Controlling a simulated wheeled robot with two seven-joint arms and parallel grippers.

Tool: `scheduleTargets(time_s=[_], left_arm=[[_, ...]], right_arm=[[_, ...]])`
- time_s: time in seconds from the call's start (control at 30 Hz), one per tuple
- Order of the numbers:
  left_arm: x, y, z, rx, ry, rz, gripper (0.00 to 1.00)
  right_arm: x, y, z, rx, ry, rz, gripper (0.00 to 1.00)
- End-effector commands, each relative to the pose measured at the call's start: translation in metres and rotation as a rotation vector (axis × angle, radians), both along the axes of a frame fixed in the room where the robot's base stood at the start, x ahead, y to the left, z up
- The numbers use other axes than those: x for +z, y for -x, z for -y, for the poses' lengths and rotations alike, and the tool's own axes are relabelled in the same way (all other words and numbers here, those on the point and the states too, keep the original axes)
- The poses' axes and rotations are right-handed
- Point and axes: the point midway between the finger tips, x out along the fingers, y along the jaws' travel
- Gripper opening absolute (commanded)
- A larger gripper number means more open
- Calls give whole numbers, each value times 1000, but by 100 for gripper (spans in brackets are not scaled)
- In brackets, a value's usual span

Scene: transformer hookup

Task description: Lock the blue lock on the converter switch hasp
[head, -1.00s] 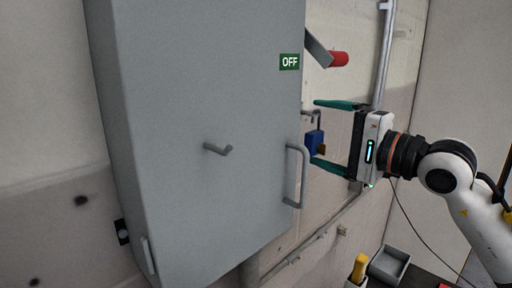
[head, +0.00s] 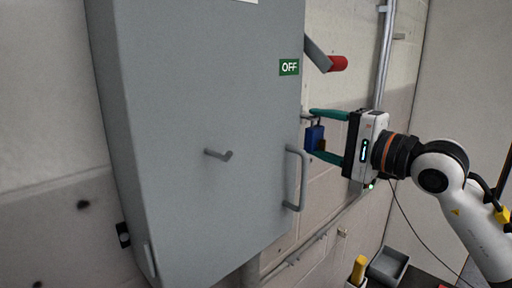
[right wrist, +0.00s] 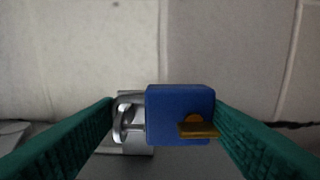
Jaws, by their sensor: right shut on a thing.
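The blue lock (head: 315,138) hangs at the right side of the grey cabinet, near the converter switch hasp (head: 306,118). My right gripper (head: 318,135) is shut on it, one green finger above and one below. In the right wrist view the lock body (right wrist: 178,105) sits between the fingers (right wrist: 165,118), with a brass key (right wrist: 200,128) on its face. The right finger touches the body and the left finger meets the silver shackle (right wrist: 124,118). I cannot tell whether the shackle is fully seated. My left gripper is out of view.
The grey cabinet (head: 210,120) fills the middle, with an OFF label (head: 289,67) and a handle (head: 298,178). A red-gripped lever (head: 336,63) is above the lock. A conduit (head: 383,60) runs up the wall. A grey bin (head: 387,265) is low right.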

Motion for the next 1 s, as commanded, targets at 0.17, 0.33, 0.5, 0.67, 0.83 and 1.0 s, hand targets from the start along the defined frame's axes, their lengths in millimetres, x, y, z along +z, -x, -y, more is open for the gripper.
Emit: scheduleTargets(time_s=[0.17, 0.33, 0.5, 0.67, 0.83, 1.0], left_arm=[[-2, 1, 0, 0, 1, -1, 0], [-2, 1, 1, -1, 0, -2, 0], [-1, 1, 1, -1, 0, -2, 0], [-6, 1, 1, -1, 1, -2, 0], [-16, 1, 1, -1, 1, -2, 0], [-24, 1, 1, -2, 1, -2, 0]], right_arm=[[-14, -1, -3, 6, 16, -29, 75], [-12, -1, -3, 5, 14, -24, 95], [-10, -1, -2, 4, 11, -20, 95], [-10, 3, 3, 2, 10, -16, 95], [-10, 13, 12, 1, 11, -14, 95], [-10, 22, 22, 1, 10, -13, 95]])
